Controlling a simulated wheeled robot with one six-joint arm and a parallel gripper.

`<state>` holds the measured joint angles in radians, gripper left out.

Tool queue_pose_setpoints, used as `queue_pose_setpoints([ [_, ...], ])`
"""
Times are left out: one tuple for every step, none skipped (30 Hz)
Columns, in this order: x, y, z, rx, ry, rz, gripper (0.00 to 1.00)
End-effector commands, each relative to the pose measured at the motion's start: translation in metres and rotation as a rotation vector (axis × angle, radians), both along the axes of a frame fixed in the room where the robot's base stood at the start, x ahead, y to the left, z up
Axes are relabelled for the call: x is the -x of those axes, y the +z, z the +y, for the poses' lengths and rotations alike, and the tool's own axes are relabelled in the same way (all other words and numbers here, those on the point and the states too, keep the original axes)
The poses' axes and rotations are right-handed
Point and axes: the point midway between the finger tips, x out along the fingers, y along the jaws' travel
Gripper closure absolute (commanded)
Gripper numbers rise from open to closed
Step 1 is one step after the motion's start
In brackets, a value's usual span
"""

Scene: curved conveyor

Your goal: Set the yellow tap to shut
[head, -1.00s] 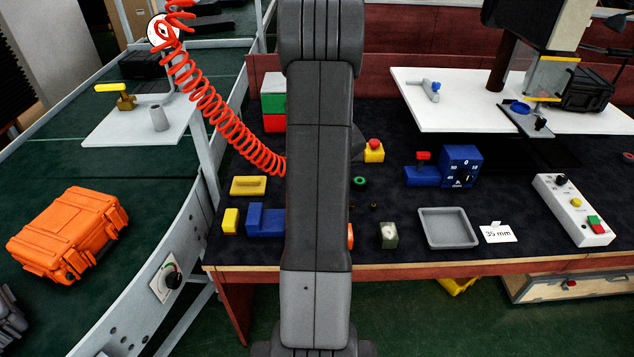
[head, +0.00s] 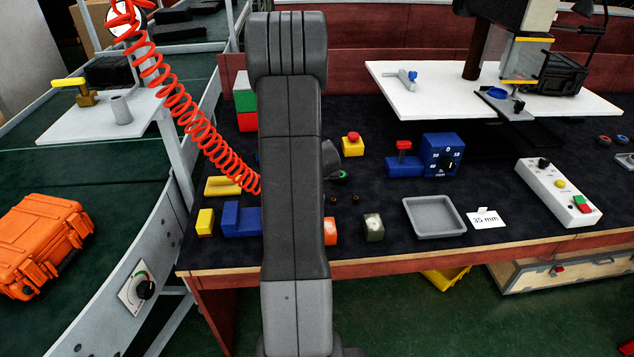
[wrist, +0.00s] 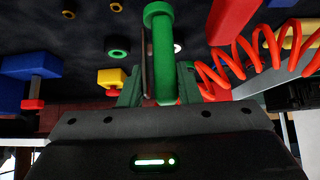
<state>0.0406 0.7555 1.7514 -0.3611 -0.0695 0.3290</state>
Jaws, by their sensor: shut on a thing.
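The yellow tap (head: 69,82) is at the far left of the head view. Its yellow lever lies roughly level, pointing left from a brass body (head: 86,98) on a white plate (head: 65,128). The tap does not clearly show in the wrist view. My gripper (wrist: 158,88) shows in the wrist view, shut on a green peg (wrist: 158,50) with a wider round head. In the head view my arm hides the gripper, which is well away from the tap, over the workbench side.
A red coiled hose (head: 185,105) hangs between the tap's plate and my arm. An orange case (head: 40,243) sits on the conveyor (head: 110,215). The dark workbench (head: 370,215) carries a grey tray (head: 433,216), a blue dial box (head: 441,155) and a white control box (head: 557,192).

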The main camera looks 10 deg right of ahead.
Motion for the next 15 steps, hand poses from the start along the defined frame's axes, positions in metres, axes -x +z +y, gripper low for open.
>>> queue_pose_setpoints([
  [-0.0006, -0.0025, 0.0002, 0.0, 0.0, -0.002, 0.83],
  [-0.0006, -0.0024, 0.0002, 0.0, 0.0, -0.002, 0.83],
  [-0.0005, -0.0019, 0.0002, 0.0, 0.0, -0.002, 0.83],
  [-0.0006, -0.0015, 0.0001, 0.0, 0.0, -0.002, 0.83],
  [-0.0005, -0.0013, 0.0001, 0.0, 0.0, -0.002, 0.83],
  [-0.0005, -0.0011, 0.0001, 0.0, 0.0, -0.002, 0.83],
  [-0.0005, -0.0011, 0.0001, 0.0, 0.0, -0.002, 0.83],
  [-0.0005, -0.0011, 0.0001, 0.0, 0.0, -0.002, 0.83],
  [-0.0005, -0.0017, 0.0001, 0.0, 0.0, -0.002, 0.83],
  [-0.0005, -0.0027, 0.0002, 0.0, 0.0, -0.002, 0.83],
  [-0.0005, -0.004, 0.0002, 0.0, 0.0, -0.002, 0.83],
  [-0.0005, -0.0057, 0.0002, 0.0, 0.0, -0.002, 0.83],
  [-0.0004, -0.0049, 0.0001, 0.0, 0.0, -0.001, 0.66],
  [-0.0003, -0.0044, 0.0001, 0.0, 0.0, -0.001, 0.6],
  [-0.0003, -0.0044, 0.0001, 0.0, 0.0, -0.001, 0.52],
])
